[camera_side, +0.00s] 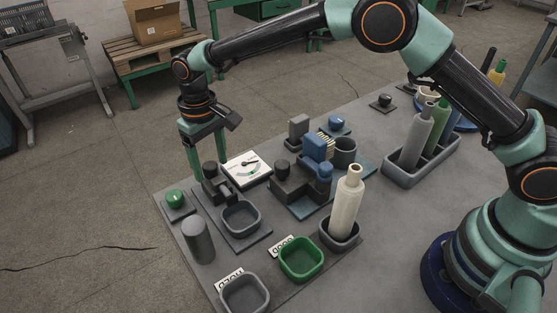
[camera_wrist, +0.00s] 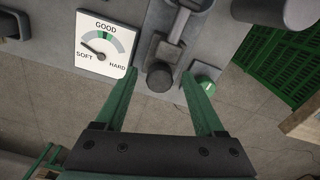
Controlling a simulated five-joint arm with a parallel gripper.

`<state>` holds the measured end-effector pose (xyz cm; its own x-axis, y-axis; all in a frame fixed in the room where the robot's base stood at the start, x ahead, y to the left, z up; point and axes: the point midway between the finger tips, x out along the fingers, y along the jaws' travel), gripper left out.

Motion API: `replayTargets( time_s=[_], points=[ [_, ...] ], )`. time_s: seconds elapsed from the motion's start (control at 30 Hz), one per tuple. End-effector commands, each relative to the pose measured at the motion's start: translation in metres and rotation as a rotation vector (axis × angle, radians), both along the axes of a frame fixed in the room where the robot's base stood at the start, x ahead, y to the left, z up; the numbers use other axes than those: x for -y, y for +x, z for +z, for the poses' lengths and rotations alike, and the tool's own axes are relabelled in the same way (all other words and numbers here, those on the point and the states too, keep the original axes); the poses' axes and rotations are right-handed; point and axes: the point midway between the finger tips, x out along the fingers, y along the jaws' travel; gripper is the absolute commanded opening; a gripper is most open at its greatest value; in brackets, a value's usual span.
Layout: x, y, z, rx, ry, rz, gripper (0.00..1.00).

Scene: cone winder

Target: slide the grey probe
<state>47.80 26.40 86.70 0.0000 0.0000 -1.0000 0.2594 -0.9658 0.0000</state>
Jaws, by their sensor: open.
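The grey probe is a dark slide with a round knob (camera_side: 210,169) on a small fixture beside the dial. In the wrist view its knob (camera_wrist: 160,76) shows between my fingertips, with the slide bar (camera_wrist: 173,40) running away from it. My gripper (camera_side: 208,164) is open, pointing down with its green fingers close around the knob; contact cannot be told. In the wrist view, my gripper (camera_wrist: 158,74) holds nothing. The white dial (camera_side: 247,170) stands beside the probe; in the wrist view the dial (camera_wrist: 105,43) has its needle towards SOFT.
A green button (camera_side: 175,198) sits left of the fixture. A dark cylinder (camera_side: 198,240), a grey HOLD bin (camera_side: 243,310) and a green GOOD bin (camera_side: 302,276) stand nearer the front. A cream cone (camera_side: 346,203) stands in a cup to the right. Blue-and-grey machinery (camera_side: 313,150) lies behind.

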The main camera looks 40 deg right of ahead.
Motion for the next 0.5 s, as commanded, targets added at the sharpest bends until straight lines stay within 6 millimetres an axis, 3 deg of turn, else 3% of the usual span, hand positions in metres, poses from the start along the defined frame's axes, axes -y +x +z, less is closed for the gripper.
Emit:
replayTargets(
  time_s=[0.27, 0.43, 0.47, 0.5],
  points=[
    [0.0000, 0.0000, -0.0016, 0.000, 0.000, 0.000, 0.71],
    [0.0000, 0.0000, -0.0013, 0.000, 0.000, 0.000, 0.10],
    [0.0000, 0.0000, -0.0013, 0.000, 0.000, 0.000, 0.00],
    [0.0000, 0.0000, -0.0013, 0.000, 0.000, 0.000, 0.00]
  ],
)
